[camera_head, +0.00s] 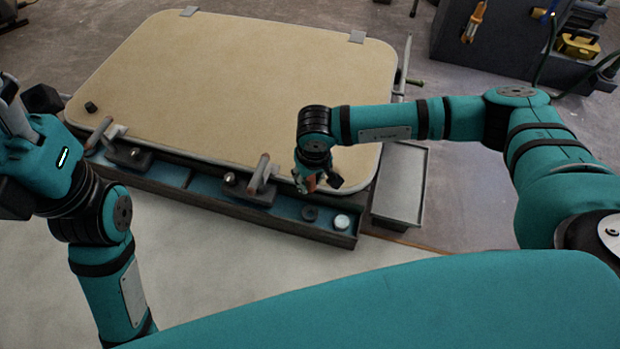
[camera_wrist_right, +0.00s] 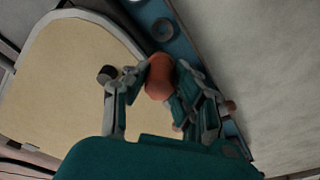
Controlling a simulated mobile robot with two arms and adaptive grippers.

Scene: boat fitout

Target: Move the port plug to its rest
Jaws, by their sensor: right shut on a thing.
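My right gripper (camera_head: 318,182) is above the front right corner of the large beige panel, close to the teal trough. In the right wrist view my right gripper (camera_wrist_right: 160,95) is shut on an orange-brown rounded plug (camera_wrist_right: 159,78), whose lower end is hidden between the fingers. I take this to be the port plug. A dark ring-shaped seat (camera_head: 310,213) lies in the trough just in front of the gripper; it also shows in the wrist view (camera_wrist_right: 163,28). I cannot tell whether this is the rest. My left gripper (camera_head: 14,112) is raised at the left edge, partly out of view.
The beige panel (camera_head: 220,80) has clamps with upright handles (camera_head: 262,172) along its front edge. A white-topped round thing (camera_head: 342,222) sits at the trough's right end. A grey tray (camera_head: 400,185) stands to the right.

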